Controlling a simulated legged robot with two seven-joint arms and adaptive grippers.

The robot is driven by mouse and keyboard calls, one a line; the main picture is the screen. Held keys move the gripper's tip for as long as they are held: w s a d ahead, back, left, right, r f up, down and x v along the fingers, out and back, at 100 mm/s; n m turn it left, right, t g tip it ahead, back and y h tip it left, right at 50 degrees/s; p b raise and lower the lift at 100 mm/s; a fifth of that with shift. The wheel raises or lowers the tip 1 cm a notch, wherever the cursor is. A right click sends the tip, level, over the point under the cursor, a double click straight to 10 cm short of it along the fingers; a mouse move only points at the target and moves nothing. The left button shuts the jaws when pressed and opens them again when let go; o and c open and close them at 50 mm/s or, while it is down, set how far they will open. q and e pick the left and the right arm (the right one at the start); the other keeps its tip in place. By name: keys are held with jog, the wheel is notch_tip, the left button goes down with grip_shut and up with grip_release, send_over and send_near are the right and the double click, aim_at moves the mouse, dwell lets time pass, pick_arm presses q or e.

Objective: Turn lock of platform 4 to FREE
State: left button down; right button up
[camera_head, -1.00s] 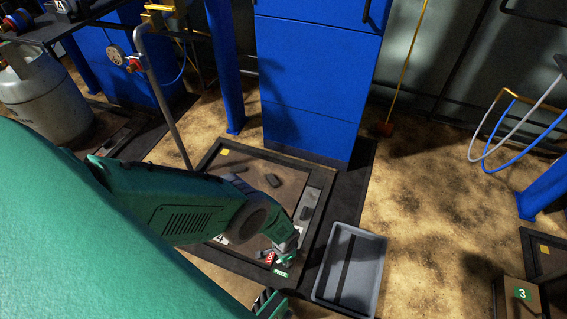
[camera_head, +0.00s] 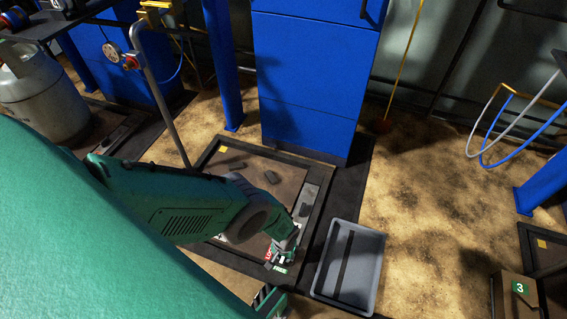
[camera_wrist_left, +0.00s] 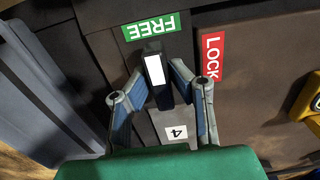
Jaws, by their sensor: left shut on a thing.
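Platform 4 (camera_head: 290,175) is a brown plate in a dark frame on the floor. Its lock shows best in the left wrist view: a black lever (camera_wrist_left: 161,96) with a white top, beside a "4" label (camera_wrist_left: 176,132). The lever's white end points toward the green FREE label (camera_wrist_left: 152,27); the red LOCK label (camera_wrist_left: 212,57) is to its right. My left gripper (camera_wrist_left: 168,78) is shut on the lever, one finger on each side. In the head view the left gripper (camera_head: 283,248) is low over the platform's near corner. My right gripper is not in view.
A grey tray (camera_head: 371,270) lies right of the platform. A tall blue cabinet (camera_head: 312,85) stands behind it. A grey post (camera_head: 160,95) with a gauge rises at the left, near a gas cylinder (camera_head: 45,100). A box marked 3 (camera_head: 512,300) is at the lower right.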

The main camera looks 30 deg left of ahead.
pick_arm(q)
jog(key=shift+w+d+r, duration=0.2)
jog(key=shift+w, duration=0.3)
jog(key=c, duration=1.5)
grip_release()
jog(key=shift+s+a+f, duration=0.1)
jog(key=shift+s, duration=0.1)
jog(key=shift+r, duration=5.95)
jog(key=shift+s, duration=0.1)
